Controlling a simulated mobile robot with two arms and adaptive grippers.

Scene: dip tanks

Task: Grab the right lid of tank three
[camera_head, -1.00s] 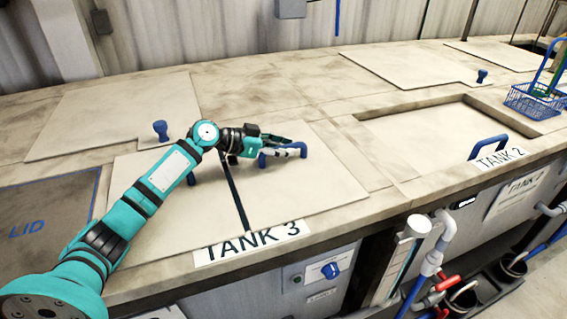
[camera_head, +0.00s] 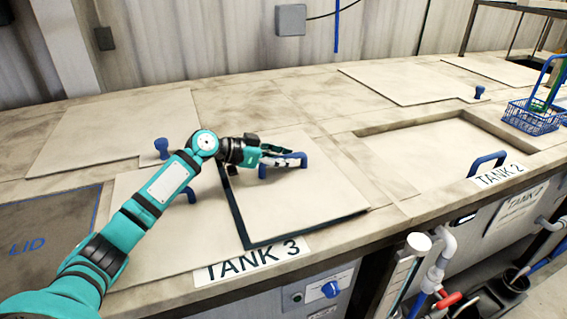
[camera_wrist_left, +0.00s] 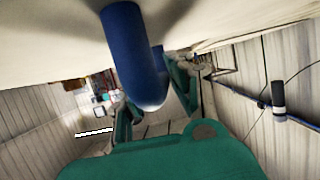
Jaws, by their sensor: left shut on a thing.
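The right lid of tank three (camera_head: 310,199) is a pale flat panel with a blue handle (camera_head: 302,163). It sits raised, with a dark gap along its left and front edges. My left gripper (camera_head: 288,160) is shut on this handle, which also shows large and blue between the fingers in the left wrist view (camera_wrist_left: 130,55). The left lid of tank three (camera_head: 150,232) lies flat beside it, its blue handle (camera_head: 190,195) partly behind my arm. The TANK 3 label (camera_head: 250,258) is on the front edge. My right gripper is not in view.
Tank two (camera_head: 430,150) is a recess at the right with a blue handle (camera_head: 487,162) at its front. A blue basket (camera_head: 530,118) stands at the far right. A dark area marked LID (camera_head: 30,245) lies at the left. A wall runs behind.

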